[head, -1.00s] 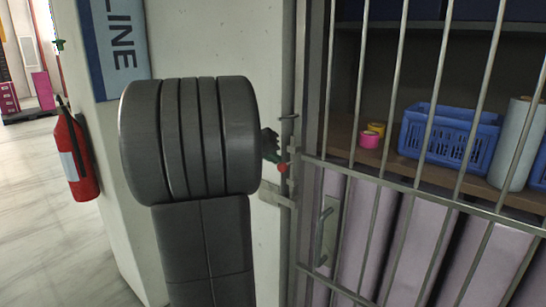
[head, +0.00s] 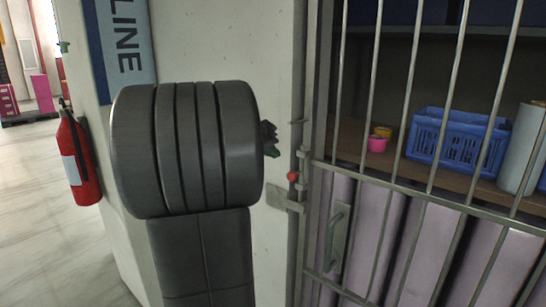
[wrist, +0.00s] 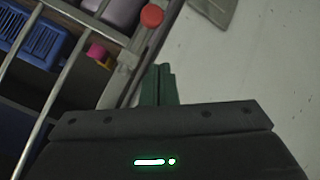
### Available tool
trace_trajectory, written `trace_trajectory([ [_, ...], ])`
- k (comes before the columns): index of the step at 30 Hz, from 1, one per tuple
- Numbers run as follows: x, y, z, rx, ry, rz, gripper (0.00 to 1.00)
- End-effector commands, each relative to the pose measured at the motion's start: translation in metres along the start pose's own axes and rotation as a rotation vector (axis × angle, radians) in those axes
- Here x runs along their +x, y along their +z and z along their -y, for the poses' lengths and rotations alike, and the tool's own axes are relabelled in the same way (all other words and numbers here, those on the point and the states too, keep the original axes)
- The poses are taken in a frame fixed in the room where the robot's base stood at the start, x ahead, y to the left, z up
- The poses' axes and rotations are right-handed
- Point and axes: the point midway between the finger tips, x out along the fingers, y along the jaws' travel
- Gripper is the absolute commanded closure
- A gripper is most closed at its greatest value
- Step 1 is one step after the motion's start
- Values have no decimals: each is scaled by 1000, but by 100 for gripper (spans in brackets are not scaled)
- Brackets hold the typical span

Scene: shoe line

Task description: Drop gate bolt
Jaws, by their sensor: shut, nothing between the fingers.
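The gate bolt has a red knob (head: 292,176) and stands upright along the latch edge of the barred gate (head: 455,201), beside the pale pillar. The red knob (wrist: 152,16) also shows at the top of the wrist view. My gripper (head: 269,140) is shut and empty, its green fingertips just left of and above the knob, apart from it in the head view. In the wrist view my fingers (wrist: 160,74) are together, with a gap between them and the knob. My arm hides the rest of the gripper in the head view.
A gate handle (head: 338,237) sits right of and below the bolt. Behind the bars are a blue basket (head: 457,140), pink tape (head: 377,145) and a pale roll (head: 522,150). A fire extinguisher (head: 78,158) hangs at left. A metal plate (head: 285,200) is on the pillar.

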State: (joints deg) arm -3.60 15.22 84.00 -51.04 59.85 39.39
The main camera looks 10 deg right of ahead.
Motion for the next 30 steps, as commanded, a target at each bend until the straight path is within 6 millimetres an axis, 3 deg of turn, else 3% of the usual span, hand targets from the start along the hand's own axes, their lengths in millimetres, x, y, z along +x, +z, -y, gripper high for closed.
trace_trajectory([
  [6,-51,1,3,-1,-4,-7,100],
  [12,-79,1,2,-1,-3,-5,100],
  [20,-87,1,1,-1,-1,-3,100],
  [30,-80,1,1,-1,0,-3,100],
])
